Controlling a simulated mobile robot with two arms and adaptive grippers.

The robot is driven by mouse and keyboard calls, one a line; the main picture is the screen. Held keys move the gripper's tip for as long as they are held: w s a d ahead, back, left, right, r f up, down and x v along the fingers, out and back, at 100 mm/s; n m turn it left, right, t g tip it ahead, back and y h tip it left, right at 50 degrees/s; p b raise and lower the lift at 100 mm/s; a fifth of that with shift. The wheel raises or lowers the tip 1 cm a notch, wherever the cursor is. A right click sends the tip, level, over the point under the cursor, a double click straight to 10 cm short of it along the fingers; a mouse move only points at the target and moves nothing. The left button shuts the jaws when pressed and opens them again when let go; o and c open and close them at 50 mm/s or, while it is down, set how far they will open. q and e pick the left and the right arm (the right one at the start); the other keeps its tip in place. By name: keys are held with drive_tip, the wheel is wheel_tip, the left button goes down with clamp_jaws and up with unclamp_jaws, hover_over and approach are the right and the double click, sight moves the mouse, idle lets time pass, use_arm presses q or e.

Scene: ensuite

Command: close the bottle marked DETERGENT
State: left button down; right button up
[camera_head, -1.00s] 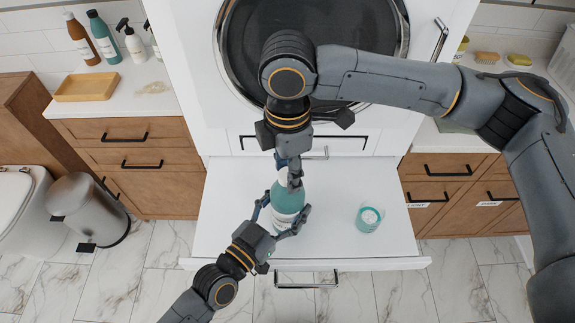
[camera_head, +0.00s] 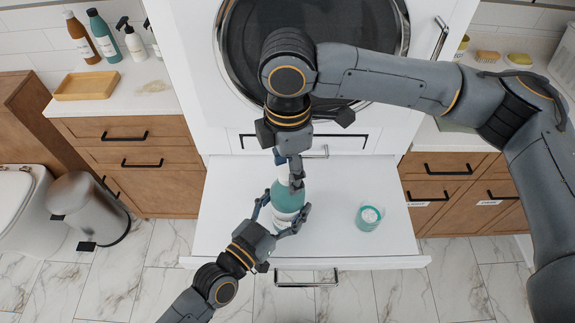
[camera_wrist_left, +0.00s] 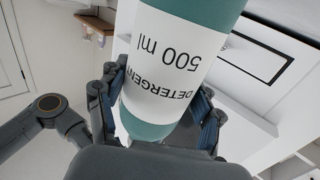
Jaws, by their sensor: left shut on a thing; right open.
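The teal bottle marked DETERGENT (camera_head: 287,198) stands on the white pull-out shelf (camera_head: 232,190). Its label, reading DETERGENT 500 ml, shows in the left wrist view (camera_wrist_left: 172,52). My left gripper (camera_head: 284,218) is shut around the bottle's body from the front. Its fingers also show on both sides of the bottle in the left wrist view (camera_wrist_left: 160,100). My right gripper (camera_head: 293,172) points down over the bottle's top and is open. It covers most of the neck, so I cannot tell whether a cap sits there.
The washer (camera_head: 310,50) is behind. Counters hold several bottles and a yellow tray (camera_head: 87,87) at left. A bin (camera_head: 92,208) stands on the floor.

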wheel_tip(320, 180, up, 12)
idle(0.4)
use_arm(q)
drive_tip(key=shift+c, duration=0.7)
unclamp_jaws()
drive_tip(key=v, duration=1.2)
use_arm(e)
drive_tip(key=shift+f, duration=0.1)
